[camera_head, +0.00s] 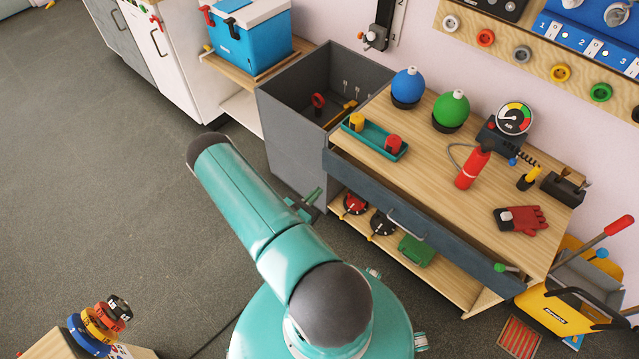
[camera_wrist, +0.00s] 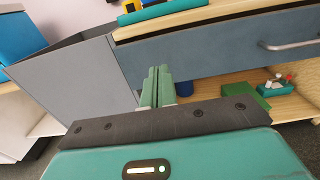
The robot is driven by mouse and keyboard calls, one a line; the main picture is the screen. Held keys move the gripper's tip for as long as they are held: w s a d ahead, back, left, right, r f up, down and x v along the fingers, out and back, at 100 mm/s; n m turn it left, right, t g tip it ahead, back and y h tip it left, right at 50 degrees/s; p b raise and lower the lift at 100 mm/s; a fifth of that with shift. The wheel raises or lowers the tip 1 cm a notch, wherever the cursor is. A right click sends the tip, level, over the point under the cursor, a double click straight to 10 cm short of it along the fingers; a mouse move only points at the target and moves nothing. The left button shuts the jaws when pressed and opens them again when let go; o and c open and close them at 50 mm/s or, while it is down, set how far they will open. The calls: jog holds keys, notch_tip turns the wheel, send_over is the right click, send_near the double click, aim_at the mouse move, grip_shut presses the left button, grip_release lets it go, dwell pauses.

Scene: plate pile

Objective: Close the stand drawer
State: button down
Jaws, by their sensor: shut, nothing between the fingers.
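The stand (camera_head: 440,130) has a wooden top and a long dark blue-grey drawer front (camera_head: 450,240) beneath it, with a metal handle (camera_head: 408,224). The front seems to stand slightly out from the top's edge; how far is hard to tell. In the wrist view the drawer front (camera_wrist: 220,48) spans the upper right, with its handle (camera_wrist: 288,45) at the right edge. My gripper (camera_head: 318,192) is near the drawer's left end, its green fingers together and empty.
A grey open-topped bin (camera_head: 290,130) stands left of the stand. On the top are a teal tray (camera_head: 372,140), blue and green globes, a gauge and a red extinguisher (camera_head: 472,168). The lower shelf holds a green case (camera_head: 416,251).

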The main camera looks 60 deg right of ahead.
aim_at(346, 167)
jog(key=d, duration=0.4)
jog(key=s+d, duration=0.1)
jog(key=d, duration=0.2)
jog(key=s+d, duration=0.1)
jog(key=d, duration=0.3)
jog(key=shift+s+d, duration=0.25)
jog(key=shift+d, duration=0.5)
jog(key=shift+s+d, duration=0.2)
jog(key=shift+d, duration=1.05)
